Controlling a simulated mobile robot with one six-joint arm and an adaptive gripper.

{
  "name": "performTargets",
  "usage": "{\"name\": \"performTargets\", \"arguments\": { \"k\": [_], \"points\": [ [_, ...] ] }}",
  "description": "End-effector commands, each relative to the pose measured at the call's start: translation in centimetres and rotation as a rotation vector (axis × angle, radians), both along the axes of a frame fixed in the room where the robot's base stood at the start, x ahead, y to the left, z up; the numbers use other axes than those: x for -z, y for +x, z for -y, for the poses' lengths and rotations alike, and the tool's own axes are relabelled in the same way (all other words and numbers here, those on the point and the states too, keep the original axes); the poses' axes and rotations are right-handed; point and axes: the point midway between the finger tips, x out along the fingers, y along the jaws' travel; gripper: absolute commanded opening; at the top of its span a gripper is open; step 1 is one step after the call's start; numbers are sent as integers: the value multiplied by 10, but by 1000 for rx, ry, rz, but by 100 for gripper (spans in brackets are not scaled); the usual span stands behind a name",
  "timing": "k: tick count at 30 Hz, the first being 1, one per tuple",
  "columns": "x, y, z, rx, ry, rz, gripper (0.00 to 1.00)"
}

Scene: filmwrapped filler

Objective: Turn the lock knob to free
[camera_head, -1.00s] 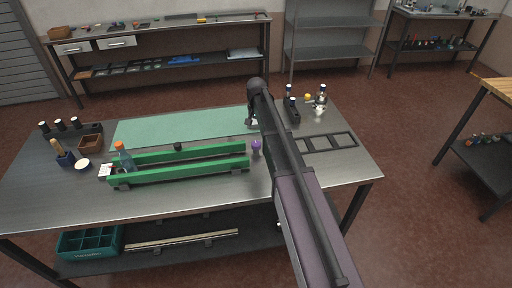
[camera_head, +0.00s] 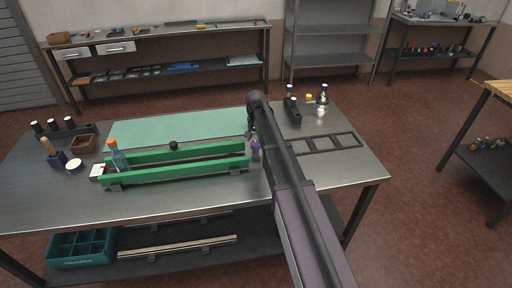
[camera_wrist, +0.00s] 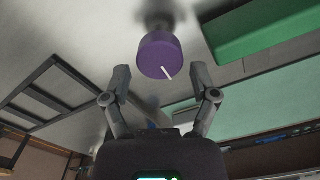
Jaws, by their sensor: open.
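The purple lock knob (camera_head: 256,145) stands at the right end of the green rail fixture (camera_head: 180,165) on the steel table. In the wrist view the knob (camera_wrist: 161,55) is a short purple cylinder with a white pointer line on its face, aimed down and slightly right. My gripper (camera_wrist: 161,82) is open, with one finger on each side below the knob. The fingers look apart from it, and nothing is between them. In the head view my arm largely hides the gripper.
A dark frame rack (camera_head: 328,143) lies right of my arm. A bottle with an orange cap (camera_head: 118,156) stands at the fixture's left end. A green mat (camera_head: 175,128) lies behind the fixture.

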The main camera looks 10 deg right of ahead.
Motion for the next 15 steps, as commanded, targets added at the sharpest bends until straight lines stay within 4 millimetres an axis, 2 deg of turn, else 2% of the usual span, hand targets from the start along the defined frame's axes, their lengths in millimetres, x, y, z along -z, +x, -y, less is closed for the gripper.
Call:
{"name": "performTargets", "arguments": {
  "k": [1, 6, 15],
  "points": [
    [7, 0, 0, 0, 0, 0, 76],
    [16, 0, 0, 0, 0, 0, 76],
    [20, 0, 0, -1, 0, 0, 76]
  ]
}}
